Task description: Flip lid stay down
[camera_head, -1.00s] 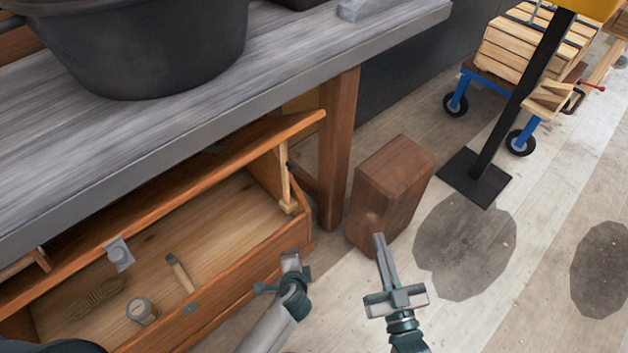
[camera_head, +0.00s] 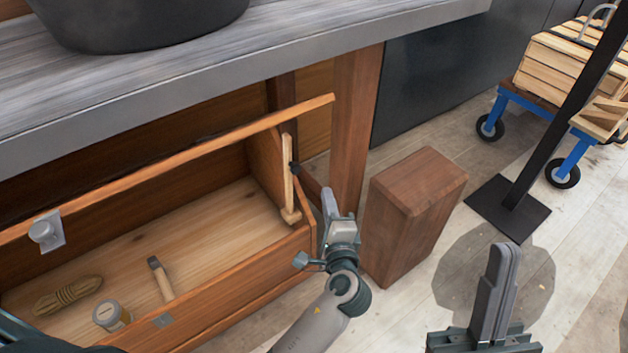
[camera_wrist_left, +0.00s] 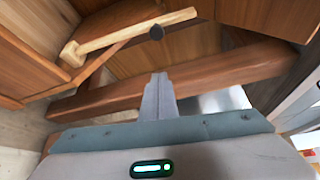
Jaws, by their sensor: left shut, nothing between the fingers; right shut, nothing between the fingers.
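The lid stay (camera_head: 288,180) is a pale wooden bar at the right end of the open wooden chest (camera_head: 225,305). It stands nearly upright under the raised lid (camera_head: 190,150), its wider foot at the chest's rim. In the left wrist view the stay (camera_wrist_left: 125,37) crosses the upper part, near a dark round knob (camera_wrist_left: 156,32). My left gripper (camera_head: 329,202) is shut and empty, just right of the stay's foot and apart from it. Its closed fingers show in the left wrist view (camera_wrist_left: 160,88), below the knob. My right gripper (camera_head: 502,258) is shut and empty, over the floor.
A brown wooden block (camera_head: 412,210) stands right of my left gripper. A bench leg (camera_head: 355,125) rises behind it, and the grey benchtop (camera_head: 300,45) overhangs the chest. The chest holds rope (camera_head: 68,295), a jar (camera_head: 110,315) and a tool (camera_head: 160,278). A black post base (camera_head: 508,208) stands right.

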